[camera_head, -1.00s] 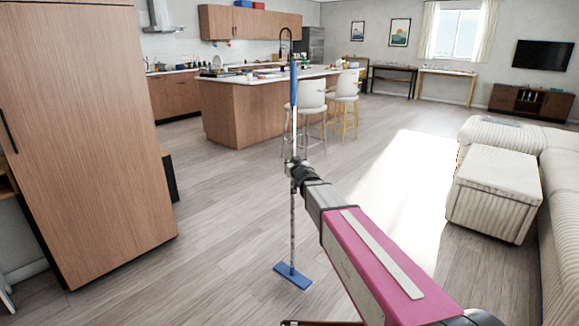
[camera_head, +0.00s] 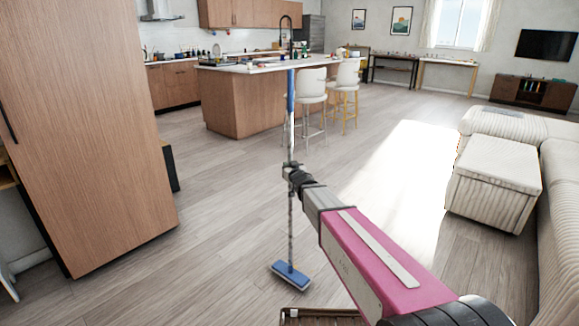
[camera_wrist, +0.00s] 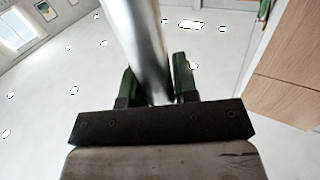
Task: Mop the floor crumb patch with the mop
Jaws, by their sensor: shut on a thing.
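The mop (camera_head: 291,95) has a blue upper handle, a grey shaft and a flat blue head (camera_head: 291,274). It stands nearly upright in the head view, with its head low at or just above the wood floor; I cannot tell whether it touches. My gripper (camera_head: 290,172) is shut on the mop's shaft around its middle. In the wrist view the metal shaft (camera_wrist: 138,45) runs between the two green-padded fingers of my gripper (camera_wrist: 155,85). I cannot make out a crumb patch on the floor in either view.
A tall wooden cabinet (camera_head: 90,130) stands close on the left. A ribbed cream ottoman (camera_head: 490,182) and sofa (camera_head: 562,200) line the right. The kitchen island (camera_head: 240,100) with white stools (camera_head: 311,85) is ahead. The floor between is clear, with a bright sunlit patch (camera_head: 400,185).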

